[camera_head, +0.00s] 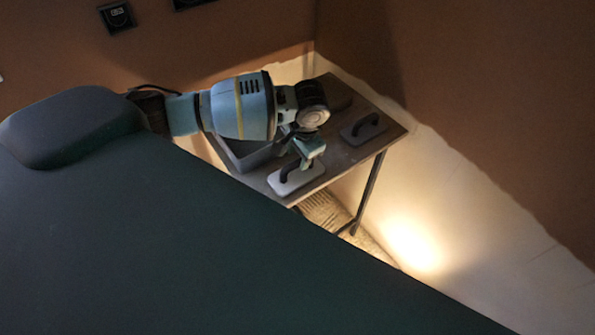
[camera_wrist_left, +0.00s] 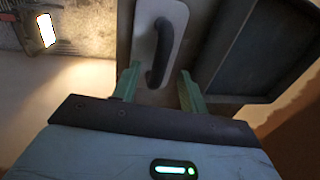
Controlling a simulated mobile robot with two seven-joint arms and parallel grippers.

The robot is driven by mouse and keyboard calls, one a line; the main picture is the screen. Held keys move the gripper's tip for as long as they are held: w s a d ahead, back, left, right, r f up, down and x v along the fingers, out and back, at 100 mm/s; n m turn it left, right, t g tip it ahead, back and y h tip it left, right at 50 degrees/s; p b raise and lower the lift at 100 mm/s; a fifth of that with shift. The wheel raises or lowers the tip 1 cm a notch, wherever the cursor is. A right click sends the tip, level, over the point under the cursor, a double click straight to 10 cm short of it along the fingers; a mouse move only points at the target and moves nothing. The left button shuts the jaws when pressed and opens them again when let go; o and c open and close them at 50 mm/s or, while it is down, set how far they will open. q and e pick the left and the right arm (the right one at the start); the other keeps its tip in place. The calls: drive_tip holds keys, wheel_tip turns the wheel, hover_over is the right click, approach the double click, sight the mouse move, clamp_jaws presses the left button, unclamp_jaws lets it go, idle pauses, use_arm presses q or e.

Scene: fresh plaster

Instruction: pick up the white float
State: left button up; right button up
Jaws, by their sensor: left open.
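The white float (camera_head: 297,180) lies near the front edge of a small table (camera_head: 391,133). It has a pale plate and a dark arched handle. In the left wrist view the float (camera_wrist_left: 171,18) lies ahead of my left gripper (camera_wrist_left: 160,88). The gripper's green fingers are apart, with the near end of the dark handle between them. In the head view my left gripper (camera_head: 306,150) is just above the float's handle and partly hides it. My right gripper is not in view.
A grey tub (camera_head: 245,155) stands beside the float, and it also shows in the left wrist view (camera_wrist_left: 262,45). A second, darker float (camera_head: 364,127) lies at the table's right. Walls stand close behind. A bright lamp glow lies on the right.

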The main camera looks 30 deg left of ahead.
sight(299, 161)
use_arm(q)
drive_tip(key=shift+w+a+f, duration=0.1)
drive_tip(key=shift+w+f, duration=0.1)
drive_tip(key=shift+f, duration=0.6)
drive_tip(key=shift+w+a+f, duration=0.15)
drive_tip(key=shift+f, duration=0.7)
drive_tip(key=shift+w+a+f, duration=0.1)
drive_tip(key=shift+w+f, duration=0.1)
drive_tip(key=shift+f, duration=0.6)
drive_tip(key=shift+c, duration=0.4)
clamp_jaws()
